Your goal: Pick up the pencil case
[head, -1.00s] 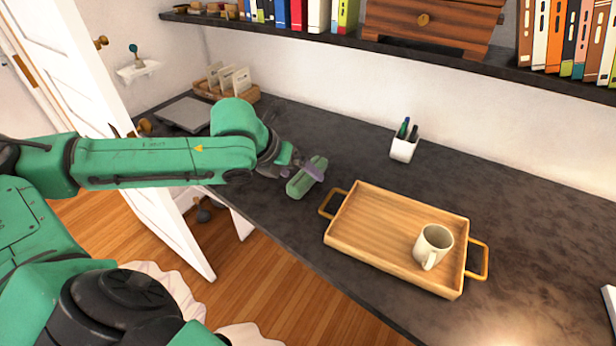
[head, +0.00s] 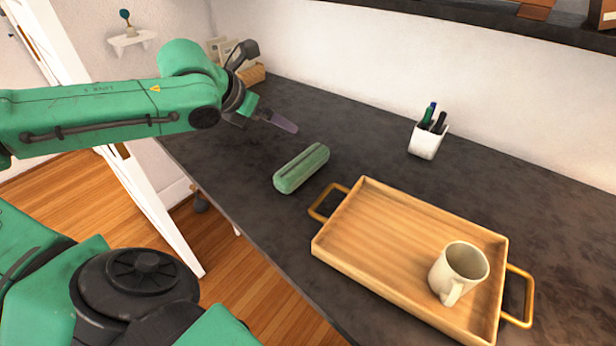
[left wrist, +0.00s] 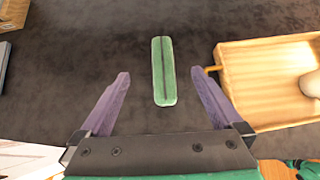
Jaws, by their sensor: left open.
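The pencil case (head: 301,168) is a green, rounded, elongated pouch with a dark zip line, lying on the dark desk left of the wooden tray. My left gripper (head: 268,122) is above the desk, up and left of the case in the head view. In the left wrist view, the pencil case (left wrist: 163,71) lies ahead of and between the two spread purple fingers of my left gripper (left wrist: 160,85). The fingers are apart from it and nothing is between them. My right gripper is not in view.
A wooden tray (head: 365,267) with brass handles stands right of the case and carries a cream mug (head: 459,272). A white pen cup (head: 425,141) stands behind. A wooden organiser (head: 252,75) is at the back left. The desk around the case is clear.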

